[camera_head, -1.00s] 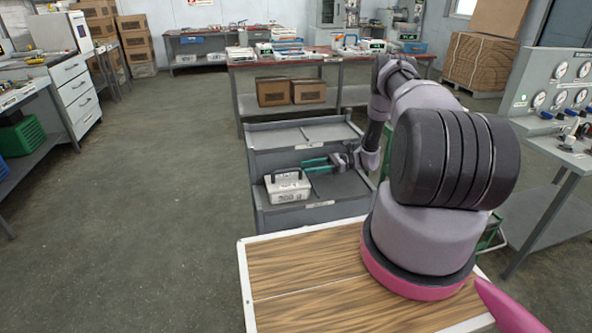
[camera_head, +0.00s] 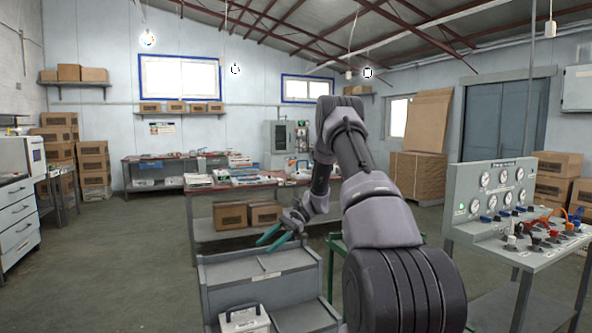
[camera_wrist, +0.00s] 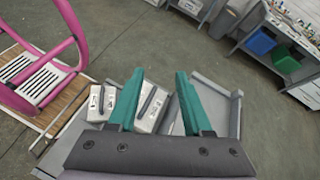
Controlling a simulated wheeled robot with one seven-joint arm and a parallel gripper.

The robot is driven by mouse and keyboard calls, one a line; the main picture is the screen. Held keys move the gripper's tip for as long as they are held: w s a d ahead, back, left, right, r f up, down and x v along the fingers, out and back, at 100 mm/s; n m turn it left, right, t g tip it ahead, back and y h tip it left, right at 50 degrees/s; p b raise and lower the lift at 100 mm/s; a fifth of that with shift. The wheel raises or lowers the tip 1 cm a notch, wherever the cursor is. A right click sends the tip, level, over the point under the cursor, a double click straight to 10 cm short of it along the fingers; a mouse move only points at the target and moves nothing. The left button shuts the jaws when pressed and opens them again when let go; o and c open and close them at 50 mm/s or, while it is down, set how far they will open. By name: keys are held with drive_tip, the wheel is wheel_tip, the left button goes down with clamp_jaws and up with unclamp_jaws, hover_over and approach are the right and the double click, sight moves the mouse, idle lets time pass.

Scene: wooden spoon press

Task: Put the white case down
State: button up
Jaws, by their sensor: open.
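The white case (camera_head: 245,320) with a dark handle sits on the lower tray of the grey cart (camera_head: 240,270), cut off by the bottom edge of the head view. In the wrist view the case (camera_wrist: 163,103) shows beyond my fingers, and the left finger hides part of it. My gripper (camera_head: 272,238) has green fingers and hangs above the cart's top tray, higher than the case and apart from it. The wrist view shows the gripper (camera_wrist: 158,88) open, with nothing held between its fingers.
A red-topped workbench (camera_head: 225,190) with cardboard boxes on its shelf stands behind the cart. A gauge panel (camera_head: 495,190) on a table stands at the right. The cart's top tray looks empty. Open floor (camera_head: 110,260) lies to the left.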

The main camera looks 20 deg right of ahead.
drive_tip(key=s+a+r+n+h, duration=0.1)
drive_tip(key=s+r+h, duration=0.1)
drive_tip(key=r, duration=0.4)
drive_tip(key=s+a+r+n+h, duration=0.1)
drive_tip(key=s+r+n, duration=0.15)
drive_tip(key=r, duration=0.35)
drive_tip(key=s+r+n+t+h, duration=0.2)
drive_tip(key=s+r+t, duration=0.3)
drive_tip(key=s+r, duration=0.3)
drive_tip(key=s+a+r+n+t+h, duration=0.1)
drive_tip(key=s+r+t+h, duration=0.4)
drive_tip(key=s, duration=1.2)
drive_tip(key=shift+s+a+r+n, duration=0.15)
drive_tip(key=shift+r+n, duration=0.6)
drive_tip(key=shift+r, duration=1.2)
